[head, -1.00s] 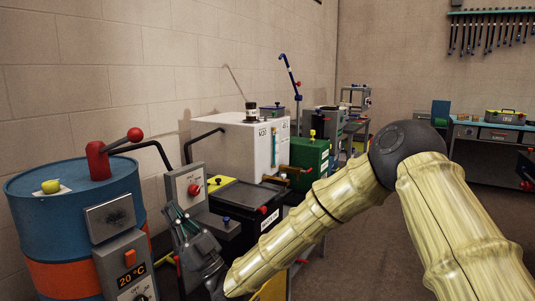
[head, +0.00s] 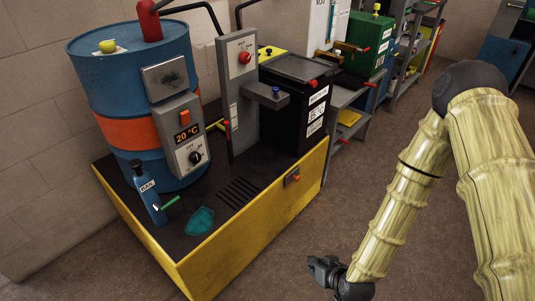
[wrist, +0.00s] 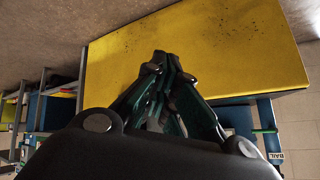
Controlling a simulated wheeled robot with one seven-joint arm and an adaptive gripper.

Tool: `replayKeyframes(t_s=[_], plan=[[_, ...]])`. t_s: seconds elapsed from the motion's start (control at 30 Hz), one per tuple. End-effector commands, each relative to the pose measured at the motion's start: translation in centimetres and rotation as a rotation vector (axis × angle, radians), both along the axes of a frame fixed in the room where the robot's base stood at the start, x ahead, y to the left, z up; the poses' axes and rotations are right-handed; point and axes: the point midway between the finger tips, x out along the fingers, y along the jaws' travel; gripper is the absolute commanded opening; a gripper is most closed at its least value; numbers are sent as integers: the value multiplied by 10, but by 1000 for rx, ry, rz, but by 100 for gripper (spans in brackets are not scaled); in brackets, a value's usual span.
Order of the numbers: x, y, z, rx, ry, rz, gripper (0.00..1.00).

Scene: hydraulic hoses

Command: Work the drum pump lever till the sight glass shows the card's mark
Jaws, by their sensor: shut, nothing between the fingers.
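The blue drum (head: 105,81) with an orange band stands at the left in the head view. A red pump head (head: 149,21) rises from its top, cut by the upper frame edge; a dark lever arm runs right from it. A grey upright panel (head: 238,85) with a red knob stands beside the drum and carries a pale strip (head: 234,117); I cannot tell if this is the sight glass or read any level. I cannot pick out the card's mark. My gripper (head: 318,266) is shut and empty, low in front of the yellow bund; its fingers (wrist: 165,62) also show in the wrist view.
The yellow bund (head: 225,255) holds the drum, a blue bottle (head: 147,192), a teal cloth (head: 200,220) and a black tank (head: 283,118) with white labels. A grey shelf (head: 345,98) stands behind at the right. Open brown floor (head: 250,285) lies before the bund.

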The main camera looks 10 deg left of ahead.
Motion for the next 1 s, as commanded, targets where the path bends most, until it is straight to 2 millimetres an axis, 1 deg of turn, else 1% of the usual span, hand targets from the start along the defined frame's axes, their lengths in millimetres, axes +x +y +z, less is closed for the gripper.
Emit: replayKeyframes(t_s=[0.03, 0.07, 0.1, 0.17, 0.2, 0.3, 0.4, 0.5, 0.57, 1.0], plan=[[-34, -31, -21, -57, 105, -40, 0], [-52, -48, -31, -88, 164, -67, 0], [-77, -70, -41, -129, 239, -102, 0], [-113, -100, -53, -186, 344, -152, 0], [-135, -119, -58, -221, 405, -184, 0], [-182, -154, -63, -290, 533, -254, 0], [-212, -176, -63, -336, 612, -302, 0], [-228, -188, -62, -360, 654, -328, 0], [-232, -190, -61, -365, 662, -335, 0], [-231, -190, -62, -364, 663, -335, 0]])
